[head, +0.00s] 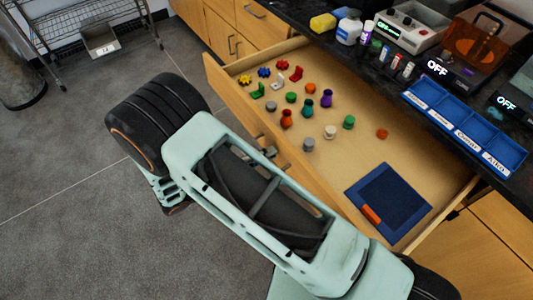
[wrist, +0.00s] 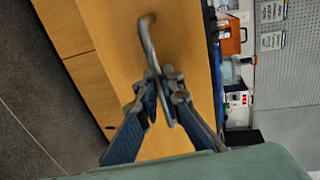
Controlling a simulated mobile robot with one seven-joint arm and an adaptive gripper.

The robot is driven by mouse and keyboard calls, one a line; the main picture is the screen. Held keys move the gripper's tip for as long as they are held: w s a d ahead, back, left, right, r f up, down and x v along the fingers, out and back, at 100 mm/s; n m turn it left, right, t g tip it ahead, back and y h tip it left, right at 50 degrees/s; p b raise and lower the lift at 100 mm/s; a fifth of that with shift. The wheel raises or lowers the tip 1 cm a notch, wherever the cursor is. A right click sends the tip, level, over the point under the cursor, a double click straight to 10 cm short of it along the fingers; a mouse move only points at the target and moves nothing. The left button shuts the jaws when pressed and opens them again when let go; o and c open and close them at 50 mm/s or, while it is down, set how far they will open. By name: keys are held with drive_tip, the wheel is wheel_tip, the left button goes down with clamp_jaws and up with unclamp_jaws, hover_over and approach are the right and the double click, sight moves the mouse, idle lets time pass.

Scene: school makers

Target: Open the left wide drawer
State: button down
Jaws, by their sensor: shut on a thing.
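The wide wooden drawer (head: 400,148) is pulled far out of the cabinet, with its inside in full view in the head view. Its front panel (wrist: 112,30) fills the middle of the wrist view. The curved metal handle (wrist: 147,38) stands out from that panel. My gripper (wrist: 160,88) is shut on one end of the handle, with its blue-padded fingers on either side of the bar. In the head view my gripper (head: 270,152) shows only in part at the drawer front; my arm hides the rest and most of the handle.
The drawer holds several small coloured parts and a dark blue mat (head: 385,205) with an orange piece (head: 371,214) on it. The dark counter behind bears a blue labelled tray (head: 465,125) and devices. A wire rack (head: 85,20) stands at the upper left.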

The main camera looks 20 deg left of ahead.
idle(0.3)
drive_tip(key=c, duration=2.4)
unclamp_jaws()
drive_tip(key=v, duration=1.2)
drive_tip(key=shift+s+a, duration=0.1)
